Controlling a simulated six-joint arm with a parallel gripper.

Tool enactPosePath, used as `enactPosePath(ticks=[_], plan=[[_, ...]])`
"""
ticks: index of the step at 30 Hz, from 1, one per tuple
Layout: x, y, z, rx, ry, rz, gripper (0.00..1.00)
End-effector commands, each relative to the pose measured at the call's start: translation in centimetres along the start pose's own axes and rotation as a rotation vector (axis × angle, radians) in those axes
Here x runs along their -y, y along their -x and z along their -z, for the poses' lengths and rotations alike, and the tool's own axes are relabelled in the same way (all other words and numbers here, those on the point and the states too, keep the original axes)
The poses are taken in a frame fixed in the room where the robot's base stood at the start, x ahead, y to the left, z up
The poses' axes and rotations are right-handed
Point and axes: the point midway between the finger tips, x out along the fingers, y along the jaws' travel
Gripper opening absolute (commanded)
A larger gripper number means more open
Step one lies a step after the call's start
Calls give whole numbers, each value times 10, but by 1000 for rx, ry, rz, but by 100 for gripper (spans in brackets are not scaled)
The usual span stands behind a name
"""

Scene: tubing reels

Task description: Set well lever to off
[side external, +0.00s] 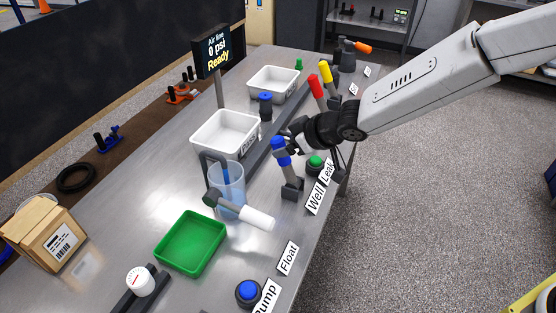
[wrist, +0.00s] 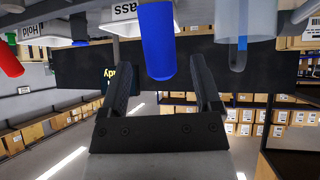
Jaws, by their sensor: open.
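The well lever (side external: 281,154) has a blue grip on a grey stem and stands on a small dark base behind the "Well" label (side external: 316,199). It leans slightly to the left in the side view. My gripper (side external: 292,140) is at the blue grip, just to its right and behind. In the wrist view the blue grip (wrist: 157,40) hangs between the two spread fingers of my gripper (wrist: 160,72), with clear space on both sides. The fingers are open and hold nothing. I cannot tell exactly how deep the grip sits between them.
A white-handled lever (side external: 247,214) and a clear cylinder (side external: 228,186) stand left of the well lever. Red (side external: 315,86) and yellow (side external: 326,73) levers stand behind my gripper. A green button (side external: 316,160) is close by on the right. The display (side external: 213,50) reads 0 psi, Ready.

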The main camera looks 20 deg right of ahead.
Motion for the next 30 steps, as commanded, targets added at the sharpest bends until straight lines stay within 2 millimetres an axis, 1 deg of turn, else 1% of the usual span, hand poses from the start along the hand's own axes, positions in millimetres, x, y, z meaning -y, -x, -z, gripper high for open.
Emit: enactPosePath(ticks=[3,9,20,23,24,26,27,28,30], plan=[[0,12,0,-1,0,0,81],[0,23,0,0,0,0,81],[0,25,0,0,0,0,81],[0,25,0,0,2,1,53],[0,25,0,-1,5,1,40],[0,26,-1,-3,16,3,21],[0,26,-2,-5,27,5,8],[1,27,-3,-8,37,7,0],[1,28,-5,-14,72,13,0]])
